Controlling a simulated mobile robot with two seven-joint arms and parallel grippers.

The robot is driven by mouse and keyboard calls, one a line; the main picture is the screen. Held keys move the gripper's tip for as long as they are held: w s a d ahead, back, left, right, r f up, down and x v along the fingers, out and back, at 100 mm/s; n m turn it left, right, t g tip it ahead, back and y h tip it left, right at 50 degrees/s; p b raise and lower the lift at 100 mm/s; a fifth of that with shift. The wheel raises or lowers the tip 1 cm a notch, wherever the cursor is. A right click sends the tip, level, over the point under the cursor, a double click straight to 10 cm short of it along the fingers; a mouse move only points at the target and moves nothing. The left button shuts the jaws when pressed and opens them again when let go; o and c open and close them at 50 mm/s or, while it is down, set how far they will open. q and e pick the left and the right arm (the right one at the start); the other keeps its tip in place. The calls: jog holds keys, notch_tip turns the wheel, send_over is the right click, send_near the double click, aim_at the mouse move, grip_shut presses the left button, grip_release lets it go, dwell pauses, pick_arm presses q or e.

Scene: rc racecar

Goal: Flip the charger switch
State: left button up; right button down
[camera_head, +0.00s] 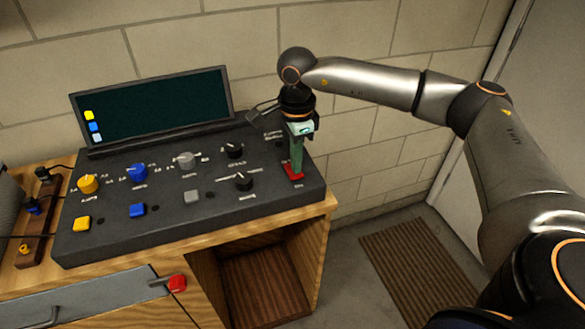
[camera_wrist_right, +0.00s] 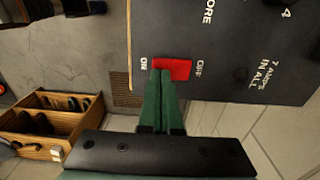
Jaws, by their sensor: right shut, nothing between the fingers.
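The red charger switch (camera_head: 293,177) sits at the front right corner of the dark control panel (camera_head: 255,205). In the right wrist view, the red switch (camera_wrist_right: 176,69) lies between the printed words ON and OFF. My right gripper (camera_head: 297,170) points down at it with its green fingers shut and empty. In the right wrist view, the tips of the right gripper (camera_wrist_right: 160,74) are at the ON end of the switch and hide part of it. I cannot tell whether they press on it. My left gripper is not in view.
The panel carries yellow (camera_head: 88,184), blue (camera_head: 137,173), grey and black knobs, several square buttons and a dark screen (camera_head: 150,107) behind. It stands on a wooden cabinet (camera_head: 317,232) with a red-ended lever (camera_head: 177,283). A brick wall is behind; a brown mat (camera_head: 410,265) lies on the floor.

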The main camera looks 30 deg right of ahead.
jog(key=shift+f+b, duration=0.45)
jog(key=shift+f, duration=0.2)
jog(key=shift+r+p, duration=2.55)
jog(key=shift+r, duration=1.05)
jog(key=shift+f, duration=0.1)
